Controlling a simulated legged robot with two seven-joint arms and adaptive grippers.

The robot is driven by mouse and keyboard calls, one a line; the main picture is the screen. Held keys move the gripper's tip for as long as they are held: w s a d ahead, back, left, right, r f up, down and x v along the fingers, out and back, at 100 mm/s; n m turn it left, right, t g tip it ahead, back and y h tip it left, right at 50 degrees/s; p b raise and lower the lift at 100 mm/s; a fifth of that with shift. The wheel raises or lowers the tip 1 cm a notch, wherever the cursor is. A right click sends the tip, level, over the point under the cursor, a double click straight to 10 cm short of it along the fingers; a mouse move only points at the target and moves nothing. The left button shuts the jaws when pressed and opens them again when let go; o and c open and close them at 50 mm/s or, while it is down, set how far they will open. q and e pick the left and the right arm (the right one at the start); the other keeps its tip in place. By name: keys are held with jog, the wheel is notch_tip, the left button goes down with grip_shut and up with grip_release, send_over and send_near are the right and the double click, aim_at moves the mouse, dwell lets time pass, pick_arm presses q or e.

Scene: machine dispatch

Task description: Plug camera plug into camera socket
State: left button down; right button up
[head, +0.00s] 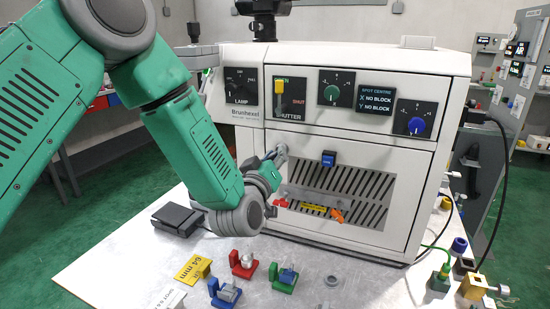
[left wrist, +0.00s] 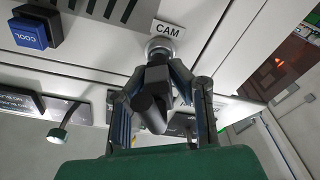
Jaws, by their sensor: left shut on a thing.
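My left gripper (head: 273,160) is at the left side of the white machine's front face, close to a round grey metal fitting (head: 281,149). In the left wrist view my left gripper (left wrist: 160,85) is shut on the dark grey camera plug (left wrist: 152,100), with a finger on each side of it. The plug points at the round metal camera socket (left wrist: 161,48) under the CAM label (left wrist: 168,30). The plug's tip is at or very close to the socket, and I cannot tell whether it is inside. My right gripper is not in view.
The machine (head: 345,140) has a blue COOL button (head: 329,158), a slotted window and several knobs. Red, green and blue holders (head: 284,277), a yellow 64 mm block (head: 193,269) and a black pedal (head: 177,219) are on the white table (head: 130,262). Cables run at the right.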

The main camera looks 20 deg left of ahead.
pick_arm(q)
jog(key=shift+w, duration=0.7)
jog(key=c, duration=1)
grip_release()
jog(key=shift+s, duration=0.1)
jog(key=shift+s+d, duration=0.15)
jog(key=shift+s, duration=2.8)
